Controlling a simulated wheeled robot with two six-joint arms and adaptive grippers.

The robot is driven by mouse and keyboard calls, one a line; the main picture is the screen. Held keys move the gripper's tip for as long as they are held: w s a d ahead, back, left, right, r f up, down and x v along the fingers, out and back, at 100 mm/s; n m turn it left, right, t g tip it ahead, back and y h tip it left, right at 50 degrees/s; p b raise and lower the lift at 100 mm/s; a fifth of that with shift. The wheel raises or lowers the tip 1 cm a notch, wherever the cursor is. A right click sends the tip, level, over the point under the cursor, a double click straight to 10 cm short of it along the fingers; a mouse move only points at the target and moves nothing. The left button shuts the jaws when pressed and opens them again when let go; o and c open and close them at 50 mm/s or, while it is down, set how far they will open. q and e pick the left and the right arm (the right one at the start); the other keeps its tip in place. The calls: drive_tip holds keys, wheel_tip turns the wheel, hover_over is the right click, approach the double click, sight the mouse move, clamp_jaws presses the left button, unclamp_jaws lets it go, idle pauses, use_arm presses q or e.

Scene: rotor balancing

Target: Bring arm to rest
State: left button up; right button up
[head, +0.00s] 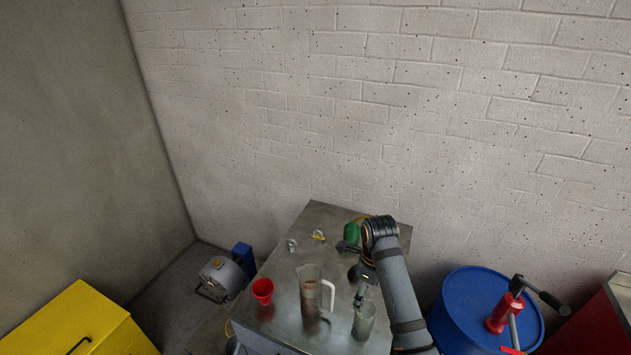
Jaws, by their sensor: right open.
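My right arm (396,290) comes in from the lower right, rises over the metal table (285,250) and bends down at its wrist. My right gripper (360,292) points down, open, just above or behind a clear beaker (364,322); I cannot tell whether it touches the beaker. Nothing shows between its fingers. A clear jug (311,290) with a white handle stands to its left, apart from it. A red cup or funnel (263,290) stands near the table's left edge. My left gripper is out of view.
A green object (352,232) stands behind my wrist, partly hidden. Small metal pieces (292,244) lie farther back. A grey machine (220,275) and yellow cabinet (75,325) are left.

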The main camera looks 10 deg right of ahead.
drive_tip(key=s+d+f+n+t, duration=0.1)
drive_tip(key=s+n+t, duration=0.1)
drive_tip(key=s+n, duration=0.95)
drive_tip(key=s+d+f+n+t, duration=0.15)
drive_tip(key=s+n, duration=0.55)
drive_tip(key=n, duration=1)
wheel_tip(320, 180, down, 29)
drive_tip(key=d+g+b, duration=0.1)
drive_tip(key=d+b, duration=0.1)
drive_tip(key=b, duration=0.5)
drive_tip(key=s+f+b, duration=0.3)
drive_tip(key=s+f, duration=0.7)
drive_tip(key=f, duration=0.3)
drive_tip(key=s+d+f+g+b, duration=0.1)
drive_tip(key=s+f+b, duration=0.2)
drive_tip(key=s+f, duration=0.7)
wheel_tip(320, 180, down, 3)
drive_tip(key=shift+s+r+m+h, duration=0.15)
drive_tip(key=shift+s+m+h, duration=0.2)
drive_tip(key=shift+h, duration=0.05)
